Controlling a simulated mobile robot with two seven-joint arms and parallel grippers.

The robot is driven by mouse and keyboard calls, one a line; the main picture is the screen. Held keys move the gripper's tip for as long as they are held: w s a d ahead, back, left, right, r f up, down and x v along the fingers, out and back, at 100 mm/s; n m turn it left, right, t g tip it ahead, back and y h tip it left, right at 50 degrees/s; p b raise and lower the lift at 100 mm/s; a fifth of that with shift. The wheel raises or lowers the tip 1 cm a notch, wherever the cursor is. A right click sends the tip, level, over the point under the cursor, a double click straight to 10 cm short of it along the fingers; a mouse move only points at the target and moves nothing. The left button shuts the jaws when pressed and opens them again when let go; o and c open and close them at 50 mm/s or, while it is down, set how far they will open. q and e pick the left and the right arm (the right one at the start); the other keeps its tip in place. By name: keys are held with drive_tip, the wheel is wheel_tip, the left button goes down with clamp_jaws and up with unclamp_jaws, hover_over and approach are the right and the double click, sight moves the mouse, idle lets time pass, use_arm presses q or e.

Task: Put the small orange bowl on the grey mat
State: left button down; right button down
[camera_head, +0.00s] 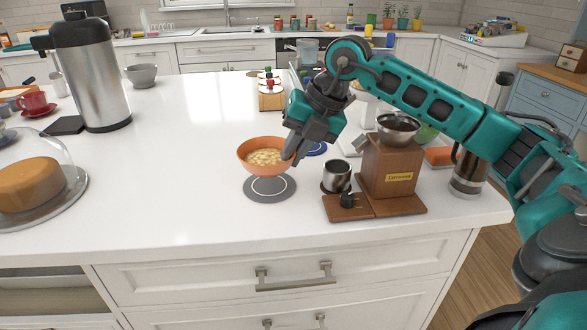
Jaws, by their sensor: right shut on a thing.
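The small orange bowl (265,145) holds pale, lumpy food. It hangs over the grey round mat (269,194), which lies on the white counter near its front edge. The bowl looks slightly above the mat and hides its far part; I cannot tell the exact gap. My right gripper (291,152) comes in from the right and is shut on the bowl's right rim. My left gripper is not in view.
A wooden coffee grinder (388,170) and a small metal cup (337,176) stand just right of the mat. A glass-domed cake (30,188) and a steel flask (92,80) stand at left. A grey bowl (141,76) stands farther back. The counter left of the mat is clear.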

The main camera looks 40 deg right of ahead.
wheel_tip(320, 180, down, 3)
drive_tip(key=shift+r, duration=0.1)
drive_tip(key=shift+f, duration=0.25)
drive_tip(key=shift+f+b, duration=0.1)
drive_tip(key=shift+b, duration=0.2)
drive_tip(key=c, duration=1.2)
unclamp_jaws()
